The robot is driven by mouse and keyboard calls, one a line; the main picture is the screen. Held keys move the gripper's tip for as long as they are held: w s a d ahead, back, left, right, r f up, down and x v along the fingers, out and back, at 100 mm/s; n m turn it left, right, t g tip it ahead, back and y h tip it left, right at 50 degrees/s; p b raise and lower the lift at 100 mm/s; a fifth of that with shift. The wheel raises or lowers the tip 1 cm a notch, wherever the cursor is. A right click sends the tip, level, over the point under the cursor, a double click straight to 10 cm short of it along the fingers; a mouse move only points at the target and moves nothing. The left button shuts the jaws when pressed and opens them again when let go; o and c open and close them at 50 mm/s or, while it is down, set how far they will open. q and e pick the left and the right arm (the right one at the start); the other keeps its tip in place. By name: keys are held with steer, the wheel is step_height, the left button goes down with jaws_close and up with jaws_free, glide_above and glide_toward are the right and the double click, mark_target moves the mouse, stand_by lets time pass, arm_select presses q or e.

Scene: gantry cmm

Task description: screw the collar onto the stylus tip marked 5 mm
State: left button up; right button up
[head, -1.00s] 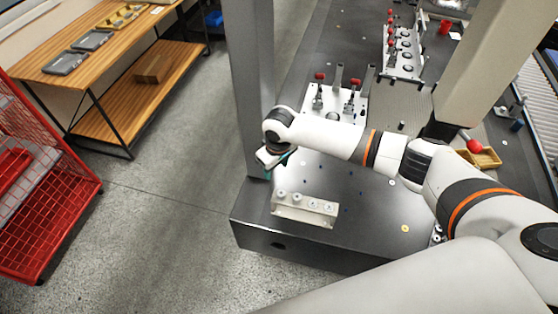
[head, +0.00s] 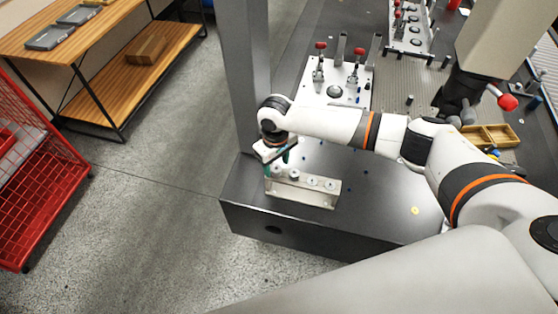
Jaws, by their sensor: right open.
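A pale rack block (head: 302,193) stands near the front left of the dark machine table. Small grey round pieces (head: 294,175) sit at its left part, and flat discs with dark marks (head: 313,181) lie on its right part. The marks are too small to read, so I cannot tell which tip is 5 mm or which piece is the collar. My right gripper (head: 277,166), with teal fingers, is open and points down over the left end of the rack. Its fingers partly hide the leftmost piece; I cannot tell if they touch it. My left gripper is not in view.
A grey gantry post (head: 245,75) rises just left of my right gripper. A fixture plate with red-knobbed clamps (head: 345,80) lies behind. A yellow tray (head: 495,136) is at the right. The table's front right (head: 380,215) is mostly clear.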

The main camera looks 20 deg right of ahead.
steer(key=shift+f+b, duration=0.5)
steer(key=shift+f, duration=0.3)
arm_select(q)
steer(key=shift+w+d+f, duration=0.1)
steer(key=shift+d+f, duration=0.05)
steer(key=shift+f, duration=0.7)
arm_select(e)
steer(key=c, duration=1)
steer(key=shift+r+p, duration=0.15)
steer(key=shift+p, duration=0.35)
steer(key=shift+m+p, duration=1.7)
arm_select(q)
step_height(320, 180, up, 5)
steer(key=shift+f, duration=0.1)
arm_select(e)
steer(key=shift+m, duration=0.4)
steer(key=shift+m+p, duration=0.9)
steer(key=shift+p, duration=0.35)
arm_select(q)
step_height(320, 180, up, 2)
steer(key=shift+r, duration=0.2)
arm_select(e)
steer(key=shift+m, duration=0.3)
